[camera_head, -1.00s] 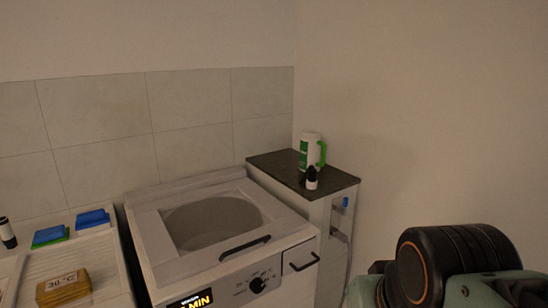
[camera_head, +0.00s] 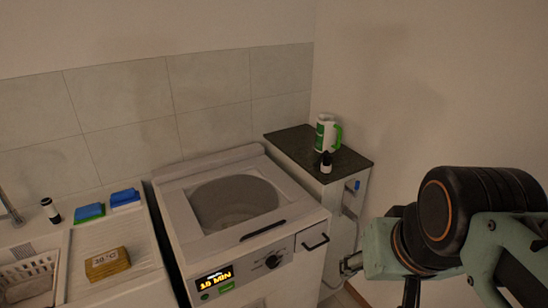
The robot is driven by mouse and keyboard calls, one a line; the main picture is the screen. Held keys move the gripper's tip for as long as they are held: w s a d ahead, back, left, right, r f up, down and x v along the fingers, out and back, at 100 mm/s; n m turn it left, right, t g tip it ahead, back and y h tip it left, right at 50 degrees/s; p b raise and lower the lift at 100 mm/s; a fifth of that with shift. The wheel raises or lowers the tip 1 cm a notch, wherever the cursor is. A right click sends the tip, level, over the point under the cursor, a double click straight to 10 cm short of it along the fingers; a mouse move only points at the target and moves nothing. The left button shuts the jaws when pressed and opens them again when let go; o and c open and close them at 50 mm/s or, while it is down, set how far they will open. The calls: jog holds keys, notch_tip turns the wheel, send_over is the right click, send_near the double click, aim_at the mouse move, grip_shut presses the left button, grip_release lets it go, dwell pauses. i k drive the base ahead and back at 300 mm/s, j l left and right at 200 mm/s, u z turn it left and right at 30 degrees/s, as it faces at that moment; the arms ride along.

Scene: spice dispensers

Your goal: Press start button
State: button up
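A white top-loading washing machine (camera_head: 185,205) stands in the lower middle of the head view, with its round drum (camera_head: 233,203) showing on top. Its front panel has a lit display (camera_head: 214,280) reading what looks like "10 MIN" in yellow. A green patch (camera_head: 227,287) and a small round mark (camera_head: 205,296) sit below the display; I cannot tell which is the start button. A black dial (camera_head: 272,262) is to the right of the display. My arm is at the lower right, beyond the machine's right side.
A dark-topped cabinet (camera_head: 290,146) right of the machine holds a green-and-white jug (camera_head: 327,134) and a small dark-capped bottle (camera_head: 326,163). A counter (camera_head: 110,229) on the left holds blue and green sponges (camera_head: 89,211), a yellow-brown block (camera_head: 107,264) and a white basket (camera_head: 28,274).

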aim_at(231, 286)
jog(key=l+u, duration=0.1)
jog(key=u, duration=1.05)
